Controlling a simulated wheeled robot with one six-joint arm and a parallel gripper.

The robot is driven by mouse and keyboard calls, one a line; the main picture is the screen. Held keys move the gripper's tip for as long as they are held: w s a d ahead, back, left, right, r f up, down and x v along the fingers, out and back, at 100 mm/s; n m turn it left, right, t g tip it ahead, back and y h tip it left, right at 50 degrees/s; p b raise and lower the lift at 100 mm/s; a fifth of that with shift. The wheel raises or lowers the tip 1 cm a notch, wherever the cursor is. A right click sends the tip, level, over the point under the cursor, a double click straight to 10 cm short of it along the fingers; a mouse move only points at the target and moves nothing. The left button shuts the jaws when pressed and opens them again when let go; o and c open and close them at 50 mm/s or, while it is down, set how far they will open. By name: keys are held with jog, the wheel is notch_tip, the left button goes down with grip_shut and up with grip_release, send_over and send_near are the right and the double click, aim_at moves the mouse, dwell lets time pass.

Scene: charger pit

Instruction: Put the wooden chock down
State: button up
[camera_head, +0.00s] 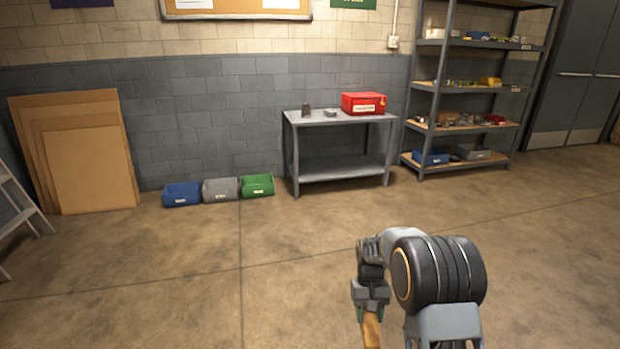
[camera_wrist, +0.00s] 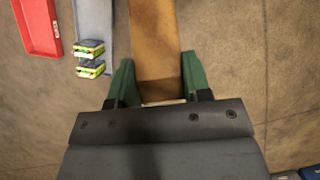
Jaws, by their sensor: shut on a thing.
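The wooden chock (camera_wrist: 155,40) is a brown block between the green fingers of my gripper (camera_wrist: 155,82) in the wrist view. The fingers are shut on it, one on each side, and the chock extends past the fingertips out of the top of the picture. In the head view a small part of the chock (camera_head: 371,330) shows under my gripper (camera_head: 369,308) at the bottom edge. The rest of it is cut off there. Bare floor shows around the chock; I cannot tell how high it is held.
The wrist view shows a red tray (camera_wrist: 40,28) and two small yellow-green boxes (camera_wrist: 89,49) at left. Blue (camera_head: 182,195), grey (camera_head: 220,190) and green bins (camera_head: 257,186) stand by the wall, beside a grey table (camera_head: 340,118) with a red box (camera_head: 370,102). The middle floor is clear.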

notch_tip(320, 180, up, 25)
jog(key=s+p, duration=0.2)
jog(key=p, duration=3.1)
jog(key=shift+d, duration=0.2)
jog(key=shift+s+f, duration=0.1)
jog(key=shift+f, duration=0.05)
